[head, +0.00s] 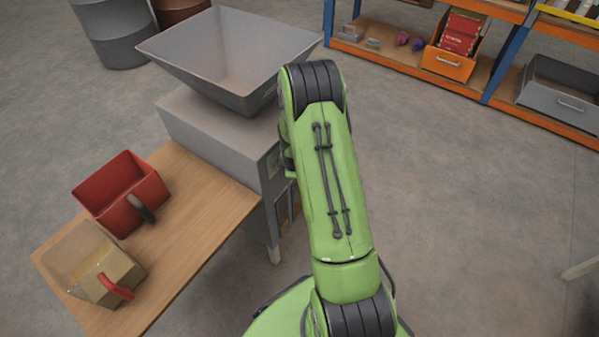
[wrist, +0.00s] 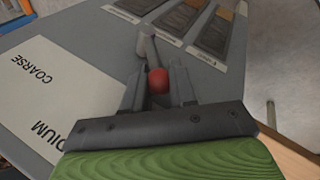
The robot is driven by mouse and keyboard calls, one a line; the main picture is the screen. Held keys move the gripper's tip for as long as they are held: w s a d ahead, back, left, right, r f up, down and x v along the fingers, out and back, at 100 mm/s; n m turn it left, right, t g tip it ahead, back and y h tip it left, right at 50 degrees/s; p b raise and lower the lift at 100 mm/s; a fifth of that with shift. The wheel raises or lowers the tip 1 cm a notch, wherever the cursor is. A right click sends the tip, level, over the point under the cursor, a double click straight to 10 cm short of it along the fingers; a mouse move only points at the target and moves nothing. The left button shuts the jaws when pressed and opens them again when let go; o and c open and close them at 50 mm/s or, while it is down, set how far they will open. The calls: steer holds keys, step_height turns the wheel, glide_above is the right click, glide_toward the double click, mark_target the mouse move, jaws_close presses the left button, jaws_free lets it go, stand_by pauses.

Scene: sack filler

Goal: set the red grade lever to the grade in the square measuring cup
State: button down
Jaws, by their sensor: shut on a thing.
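The square measuring cup (head: 92,262) is clear-walled with a red handle and stands on the wooden table at the lower left in the head view. It holds a tan material whose grain is too small to tell. The red grade lever (wrist: 157,81) shows in the wrist view as a red knob on a grey arm, on the grey machine panel. My gripper (wrist: 158,88) is shut on the knob, with a finger on either side. The label plate (wrist: 50,85) reads COARSE and a partly covered word ending in DIUM. The pointed-at grade cannot be told. My arm hides the lever in the head view.
A red square container (head: 122,192) with a dark handle stands beside the cup on the wooden table (head: 190,220). The grey hopper (head: 228,60) sits on the machine. Dark sample windows (wrist: 178,18) line the panel.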

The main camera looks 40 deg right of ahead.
steer(key=c, duration=1.2)
jaws_free()
steer(key=p+v, duration=0.5)
steer(key=v, duration=1)
steer(key=shift+s+a+r, duration=0.15)
steer(key=shift+s+r, duration=0.1)
steer(key=shift+r, duration=0.05)
